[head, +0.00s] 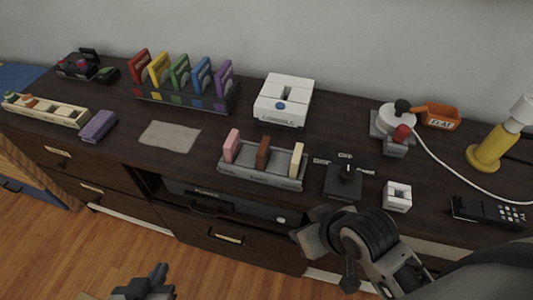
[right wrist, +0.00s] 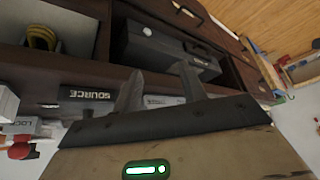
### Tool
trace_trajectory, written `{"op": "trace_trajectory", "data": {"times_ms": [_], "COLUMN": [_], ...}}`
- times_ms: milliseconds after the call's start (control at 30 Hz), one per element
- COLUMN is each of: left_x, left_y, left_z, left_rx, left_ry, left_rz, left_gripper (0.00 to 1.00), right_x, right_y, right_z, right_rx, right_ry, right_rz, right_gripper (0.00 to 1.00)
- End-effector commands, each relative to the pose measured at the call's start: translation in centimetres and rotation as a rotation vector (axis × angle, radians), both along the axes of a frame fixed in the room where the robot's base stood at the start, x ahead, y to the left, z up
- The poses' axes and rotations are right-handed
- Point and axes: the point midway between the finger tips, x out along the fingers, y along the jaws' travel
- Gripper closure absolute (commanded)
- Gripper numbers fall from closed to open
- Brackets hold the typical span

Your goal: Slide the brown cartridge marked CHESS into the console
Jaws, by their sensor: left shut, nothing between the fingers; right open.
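The brown cartridge (head: 262,152) stands upright in the middle of a grey rack (head: 262,180), between a pink cartridge (head: 231,145) and a cream one (head: 297,160). Its marking is too small to read. The white console (head: 283,101) sits behind the rack, with a dark slot on top. My left gripper (head: 148,281) is shut and empty at the bottom edge, over the floor in front of the cabinet. My right gripper (head: 312,234) is in front of the cabinet edge, right of the rack. In the right wrist view its fingers (right wrist: 160,88) are apart with nothing between them.
A black switch box (head: 343,182) and a small white block (head: 397,196) stand right of the rack. A phone (head: 488,212) and a yellow lamp (head: 490,150) are farther right. A rack of coloured cases (head: 190,97) stands back left. A cloth (head: 170,136) lies flat at centre left.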

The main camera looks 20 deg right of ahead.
Motion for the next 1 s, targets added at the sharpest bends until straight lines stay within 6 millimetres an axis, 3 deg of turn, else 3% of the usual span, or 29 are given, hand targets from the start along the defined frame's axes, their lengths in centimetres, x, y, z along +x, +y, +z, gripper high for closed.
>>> {"op": "trace_trajectory", "data": {"times_ms": [100, 267, 400, 567, 667, 800, 1000], "left_x": [0.0, 0.0, 0.2, 0.3, 0.3, 0.3, 0.4], "left_y": [0.0, 0.1, 0.2, 0.2, 0.3, 0.3, 0.3], "left_z": [0.0, 0.0, 0.1, 0.1, 0.1, 0.1, 0.1], "left_rx": [0.001, 0.005, 0.008, 0.009, 0.010, 0.010, 0.010], "left_ry": [0.001, -0.001, -0.006, -0.008, -0.008, -0.009, -0.009], "left_rz": [-0.001, -0.004, -0.006, -0.005, -0.006, -0.006, -0.005], "left_gripper": [1.00, 1.00, 1.00, 1.00, 1.00, 1.00, 1.00], "right_x": [0.6, 3.0, 6.0, 10.0, 12.6, 15.8, 18.5], "right_y": [0.9, 4.3, 7.3, 9.4, 9.1, 7.1, 4.0], "right_z": [1.8, 3.6, 5.3, 8.0, 10.2, 14.1, 19.1], "right_rx": [0.036, 0.134, 0.201, 0.208, 0.172, 0.109, 0.064], "right_ry": [0.091, 0.186, 0.254, 0.359, 0.426, 0.488, 0.520], "right_rz": [-0.011, -0.010, -0.012, -0.074, -0.175, -0.379, -0.650], "right_gripper": [0.58, 0.58, 0.58, 0.58, 0.58, 0.58, 0.58]}}
